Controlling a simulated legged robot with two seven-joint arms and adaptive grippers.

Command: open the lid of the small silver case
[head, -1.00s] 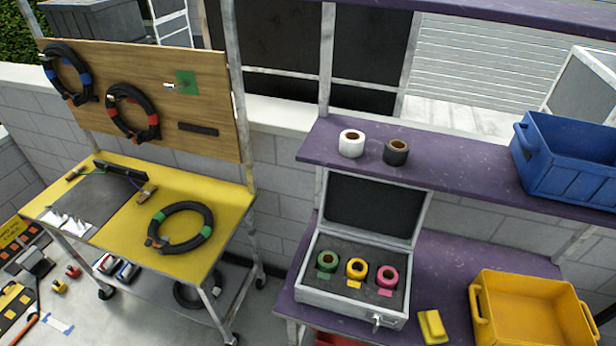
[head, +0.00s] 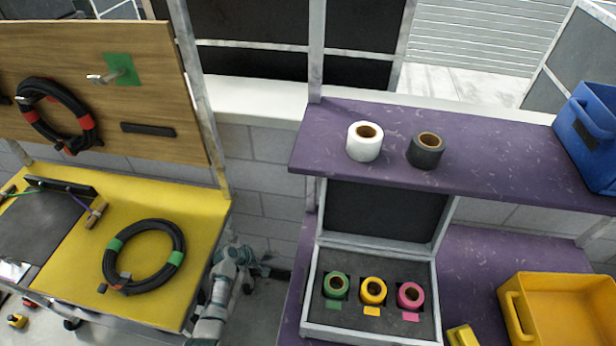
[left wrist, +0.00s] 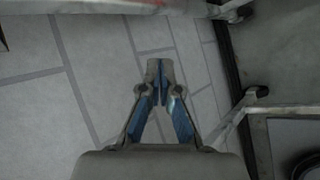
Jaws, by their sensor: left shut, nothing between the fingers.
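The small silver case (head: 309,290) stands on the lower purple shelf in the head view. Its lid (head: 380,212) is raised and stands upright at the back, below the upper shelf. The open case holds a green roll (head: 337,286), a yellow roll (head: 373,291) and a pink roll (head: 410,295) in dark foam. My left gripper (head: 236,247) is left of the case, in the gap between the yellow table and the shelf. It is shut and empty in the left wrist view (left wrist: 161,68). My right gripper is not in view.
The yellow table (head: 205,225) with a black cable coil (head: 145,256) is left of my left arm. The upper purple shelf (head: 480,165) holds a white roll (head: 364,141), a black roll (head: 425,150) and a blue crate (head: 590,140). A yellow bin (head: 515,310) stands right of the case.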

